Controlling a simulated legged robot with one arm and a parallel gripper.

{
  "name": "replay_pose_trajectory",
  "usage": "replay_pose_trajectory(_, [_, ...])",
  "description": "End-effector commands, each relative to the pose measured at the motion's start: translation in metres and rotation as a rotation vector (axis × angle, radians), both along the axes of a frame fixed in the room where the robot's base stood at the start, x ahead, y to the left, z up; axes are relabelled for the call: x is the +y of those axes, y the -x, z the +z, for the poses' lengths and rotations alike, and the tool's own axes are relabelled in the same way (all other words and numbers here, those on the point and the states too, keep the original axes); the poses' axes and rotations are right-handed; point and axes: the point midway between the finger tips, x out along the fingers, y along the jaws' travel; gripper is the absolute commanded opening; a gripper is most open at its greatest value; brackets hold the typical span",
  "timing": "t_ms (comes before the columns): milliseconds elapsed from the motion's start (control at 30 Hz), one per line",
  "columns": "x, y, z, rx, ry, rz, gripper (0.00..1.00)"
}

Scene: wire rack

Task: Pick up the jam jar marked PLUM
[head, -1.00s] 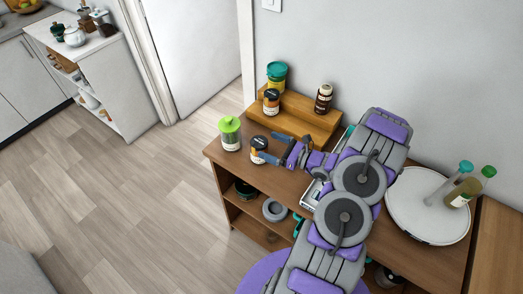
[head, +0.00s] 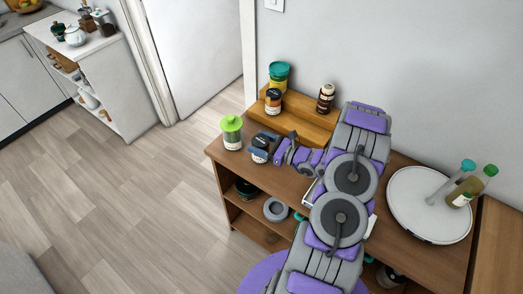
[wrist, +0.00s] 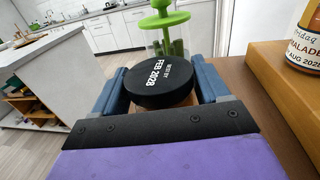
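A jar with a black lid (wrist: 163,82) stands on the wooden cabinet top. Its lid reads FEB 2028; its front label is not legible, so I cannot confirm PLUM. In the head view this jar (head: 260,147) sits between the fingers of my gripper (head: 262,146). In the wrist view the blue fingers of my gripper (wrist: 163,88) stand on both sides of the jar. They look spread, with a slim gap at the right; contact at the left is unclear.
A green-lidded jar (head: 231,133) stands just beyond. A wooden step (head: 300,115) holds a dark-lidded jar (head: 273,101), labelled ...MALADE in the wrist view (wrist: 302,45), a teal-lidded jar (head: 279,75) and a brown bottle (head: 325,98). A round white tray (head: 410,222) holds bottles.

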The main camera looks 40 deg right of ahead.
Motion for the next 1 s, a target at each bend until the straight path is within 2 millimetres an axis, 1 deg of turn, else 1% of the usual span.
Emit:
replay_pose_trajectory(33, [0.0,0.0,0.0,0.0,-0.001,0.001,0.64])
replay_pose_trajectory(67, [-0.001,0.0,0.0,0.0,-0.001,0.001,0.61])
replay_pose_trajectory(500, [-0.004,0.0,-0.001,0.0,-0.004,-0.001,0.2])
replay_pose_trajectory(800, [-0.002,0.0,0.001,0.0,-0.002,0.0,0.19])
replay_pose_trajectory(1000, [-0.003,0.0,0.012,-0.003,-0.004,-0.001,0.19])
